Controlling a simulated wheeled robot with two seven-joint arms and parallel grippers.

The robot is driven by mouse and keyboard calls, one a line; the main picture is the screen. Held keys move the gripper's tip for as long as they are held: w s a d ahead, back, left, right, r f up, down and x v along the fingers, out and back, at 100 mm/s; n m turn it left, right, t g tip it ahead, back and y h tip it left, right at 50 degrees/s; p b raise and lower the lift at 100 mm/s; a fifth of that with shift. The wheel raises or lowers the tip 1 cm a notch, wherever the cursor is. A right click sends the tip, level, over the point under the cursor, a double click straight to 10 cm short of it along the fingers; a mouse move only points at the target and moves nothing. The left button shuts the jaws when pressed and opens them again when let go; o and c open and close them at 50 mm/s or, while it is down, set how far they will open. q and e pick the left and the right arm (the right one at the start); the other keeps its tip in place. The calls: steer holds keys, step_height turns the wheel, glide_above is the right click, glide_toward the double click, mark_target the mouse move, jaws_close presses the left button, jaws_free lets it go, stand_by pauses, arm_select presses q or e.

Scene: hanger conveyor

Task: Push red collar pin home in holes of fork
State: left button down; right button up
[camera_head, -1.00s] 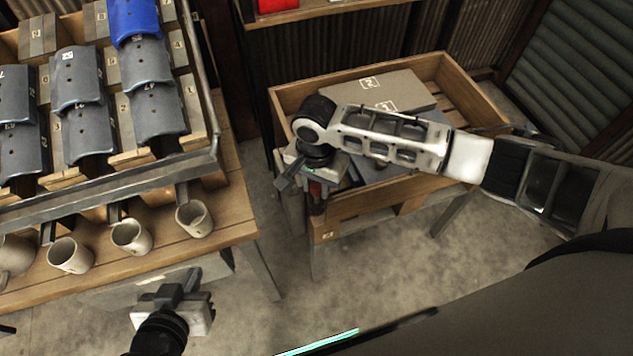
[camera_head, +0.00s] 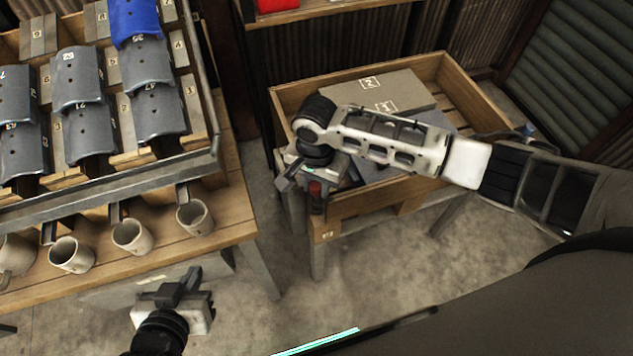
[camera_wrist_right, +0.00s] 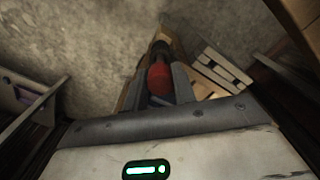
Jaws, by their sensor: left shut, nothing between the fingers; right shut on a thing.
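The red collar pin (camera_head: 315,188) shows as a short red and dark piece beside the front left corner of the wooden crate. In the right wrist view its red part (camera_wrist_right: 159,78) sits between the fingers, with a dark end beyond it. My right gripper (camera_head: 287,179) is shut on it, pointing down; the wrist hides part of the hold. I cannot make out the fork or its holes, so I cannot tell how deep the pin sits. My left gripper (camera_head: 188,280) is shut and empty, low in front of the left table.
The wooden crate (camera_head: 365,200) holds grey boxes (camera_head: 385,90). At left, a tilted rack (camera_head: 110,197) carries grey curved plates and a blue one (camera_head: 133,18). Bare floor (camera_head: 375,270) lies between.

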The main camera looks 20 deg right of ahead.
mark_target(316, 204)
steer(key=shift+s+f, duration=0.1)
steer(key=shift+f, duration=1.75)
stand_by(3.4)
steer(key=o, duration=1)
steer(key=shift+s, duration=0.1)
arm_select(q)
steer(key=shift+s, duration=0.15)
arm_select(e)
steer(key=shift+a, duration=0.1)
steer(key=shift+a+r, duration=0.1)
steer(key=shift+r, duration=0.55)
arm_select(q)
steer(key=f, duration=0.2)
steer(key=a+f, duration=0.1)
steer(key=shift+s+f, duration=0.15)
steer(key=shift+f, duration=0.25)
arm_select(e)
steer(key=r, duration=1.5)
steer(key=shift+d, duration=0.25)
